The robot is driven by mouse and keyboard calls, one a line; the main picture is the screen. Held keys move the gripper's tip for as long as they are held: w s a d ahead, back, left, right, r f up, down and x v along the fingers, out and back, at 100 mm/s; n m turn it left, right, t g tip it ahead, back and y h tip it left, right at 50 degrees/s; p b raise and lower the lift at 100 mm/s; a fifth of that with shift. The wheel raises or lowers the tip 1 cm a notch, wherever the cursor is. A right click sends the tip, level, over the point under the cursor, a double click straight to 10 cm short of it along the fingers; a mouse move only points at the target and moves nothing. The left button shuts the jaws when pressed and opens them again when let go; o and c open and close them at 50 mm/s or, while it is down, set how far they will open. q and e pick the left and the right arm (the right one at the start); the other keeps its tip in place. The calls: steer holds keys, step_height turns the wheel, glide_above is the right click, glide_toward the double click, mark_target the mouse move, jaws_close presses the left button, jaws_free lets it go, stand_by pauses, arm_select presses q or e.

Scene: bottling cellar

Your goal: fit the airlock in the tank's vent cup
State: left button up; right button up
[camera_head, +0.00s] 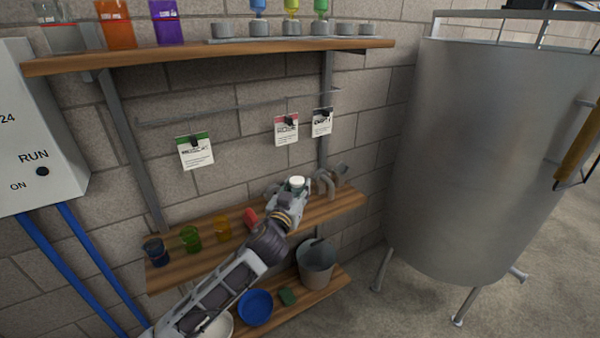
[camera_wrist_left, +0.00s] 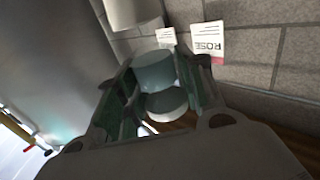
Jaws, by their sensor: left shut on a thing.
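My left gripper (camera_head: 290,192) is above the right half of the middle shelf. It is shut on a pale, round-topped piece (camera_head: 297,182) that I take to be the airlock. In the left wrist view this piece shows as a grey-green cylinder (camera_wrist_left: 155,72) between the fingers (camera_wrist_left: 160,95), with a paler disc below it. The large grey tank (camera_head: 490,150) stands on legs at the right, apart from the gripper. I cannot make out its vent cup. My right gripper is not in view.
The upper shelf (camera_head: 150,62) overhangs the middle shelf (camera_head: 180,270), which carries coloured cups and grey pipe fittings (camera_head: 326,183). A bucket (camera_head: 316,262) and blue bowl (camera_head: 255,306) stand below. Cards (camera_head: 195,151) hang on the wall. Open floor separates shelves and tank.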

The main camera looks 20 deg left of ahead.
arm_select(q)
steer(key=s+f, duration=0.4)
steer(key=f, duration=0.4)
steer(key=s+f, duration=0.5)
steer(key=f, duration=0.2)
steer(key=shift+s+a+f, duration=0.2)
steer(key=shift+a+f, duration=0.1)
steer(key=shift+f, duration=0.1)
